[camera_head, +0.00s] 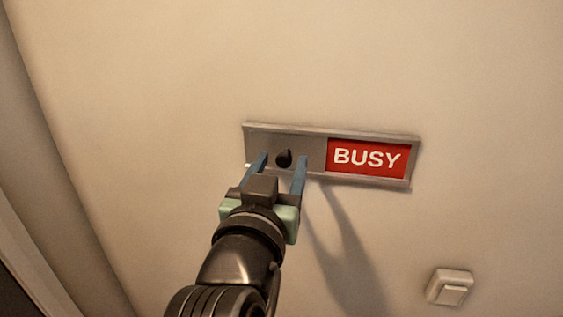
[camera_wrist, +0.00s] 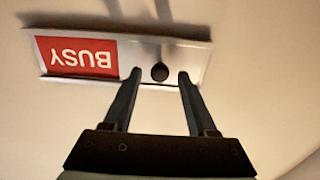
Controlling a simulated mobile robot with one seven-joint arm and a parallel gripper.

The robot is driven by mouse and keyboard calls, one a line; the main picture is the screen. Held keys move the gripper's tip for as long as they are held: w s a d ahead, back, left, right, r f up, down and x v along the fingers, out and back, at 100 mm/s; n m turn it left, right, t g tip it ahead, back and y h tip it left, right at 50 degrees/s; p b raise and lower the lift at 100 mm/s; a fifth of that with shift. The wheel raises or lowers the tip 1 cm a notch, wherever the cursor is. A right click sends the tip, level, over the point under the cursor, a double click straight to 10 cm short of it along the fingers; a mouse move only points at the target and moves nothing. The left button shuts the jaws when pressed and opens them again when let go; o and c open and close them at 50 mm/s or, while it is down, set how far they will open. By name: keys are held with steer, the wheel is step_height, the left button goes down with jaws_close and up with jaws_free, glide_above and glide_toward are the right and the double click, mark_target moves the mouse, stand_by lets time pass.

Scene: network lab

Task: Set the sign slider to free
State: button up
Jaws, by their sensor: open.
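The sign (camera_head: 413,170) is a grey frame on the wall, with a red panel reading BUSY (camera_head: 367,158) at its right end. A grey slider plate (camera_head: 310,151) covers its left part and bears a round black knob (camera_head: 284,158). My gripper (camera_head: 282,158) is open in front of the plate, one blue finger on each side of the knob. In the wrist view the sign is upside down, and the knob (camera_wrist: 160,72) shows between the two fingertips (camera_wrist: 160,76). I cannot tell whether either finger touches the knob.
A pale wall switch (camera_head: 450,287) is at the lower right, below the sign. A door frame or wall edge (camera_head: 60,170) runs down the left side. The wall around the sign is otherwise bare.

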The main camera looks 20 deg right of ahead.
steer(key=shift+w+d, duration=0.3)
steer(key=shift+w, duration=0.1)
jaws_close()
stand_by(1.3)
